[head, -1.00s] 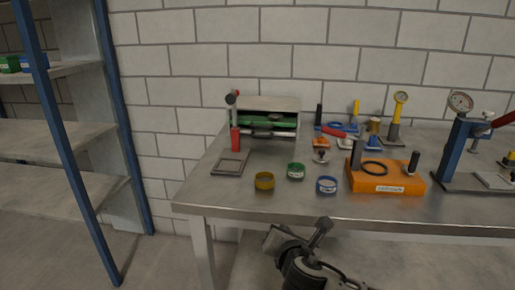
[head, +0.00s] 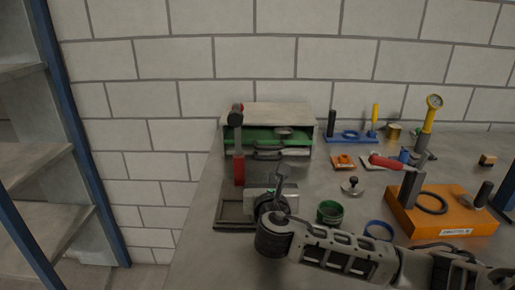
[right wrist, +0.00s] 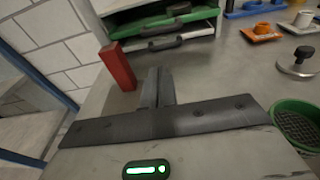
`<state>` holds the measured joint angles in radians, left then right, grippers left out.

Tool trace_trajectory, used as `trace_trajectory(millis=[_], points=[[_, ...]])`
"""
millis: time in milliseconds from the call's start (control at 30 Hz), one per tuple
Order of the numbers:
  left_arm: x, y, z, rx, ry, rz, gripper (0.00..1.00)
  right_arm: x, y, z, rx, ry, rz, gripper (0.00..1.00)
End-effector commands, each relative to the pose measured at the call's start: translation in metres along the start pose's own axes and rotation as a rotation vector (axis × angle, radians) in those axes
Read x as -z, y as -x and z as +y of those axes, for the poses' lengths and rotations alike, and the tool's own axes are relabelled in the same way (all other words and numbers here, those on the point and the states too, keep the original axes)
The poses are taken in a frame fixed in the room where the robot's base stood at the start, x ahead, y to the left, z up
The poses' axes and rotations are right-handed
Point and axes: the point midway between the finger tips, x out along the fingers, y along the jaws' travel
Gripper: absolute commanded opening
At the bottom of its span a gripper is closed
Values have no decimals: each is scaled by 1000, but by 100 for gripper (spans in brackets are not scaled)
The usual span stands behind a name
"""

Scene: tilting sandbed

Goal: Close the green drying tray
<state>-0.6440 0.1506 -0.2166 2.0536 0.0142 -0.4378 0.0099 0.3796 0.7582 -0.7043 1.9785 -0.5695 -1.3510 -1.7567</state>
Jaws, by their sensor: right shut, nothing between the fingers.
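A grey box-like cabinet (head: 268,113) stands at the back of the bench, open at the front. The green drying tray (head: 252,134) shows in its opening, with a small grey round thing on it. Dark bar handles (head: 268,155) show in front. In the right wrist view the green tray (right wrist: 180,20) and two handles, one above the other, are at the top; how far the tray sticks out is hard to tell. My right gripper (head: 281,172) is shut and empty, in front of the cabinet and apart from the handles. It also shows in the right wrist view (right wrist: 158,72). My left gripper is out of view.
A red upright block (head: 239,168) stands by the cabinet's front left. A flat dark frame (head: 234,214) lies in front of it. A green pot (head: 330,212) and blue-rimmed pot (head: 379,230) are beside my right arm. An orange box (head: 440,212) is at right.

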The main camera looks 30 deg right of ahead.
Motion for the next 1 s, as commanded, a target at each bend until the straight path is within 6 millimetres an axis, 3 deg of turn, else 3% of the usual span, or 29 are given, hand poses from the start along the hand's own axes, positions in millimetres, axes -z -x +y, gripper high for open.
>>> trace_trajectory(millis=[300, 600, 800, 1000], points=[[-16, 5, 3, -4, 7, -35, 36, -1, -58, 0, 3, -2, -1, 0], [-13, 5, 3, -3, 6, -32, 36, -7, -114, 0, 2, -3, 0, 0], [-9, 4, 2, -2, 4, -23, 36, -12, -130, 1, -1, -3, 1, 0], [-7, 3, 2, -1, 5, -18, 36, -12, -133, 0, -2, -2, 2, 0]])
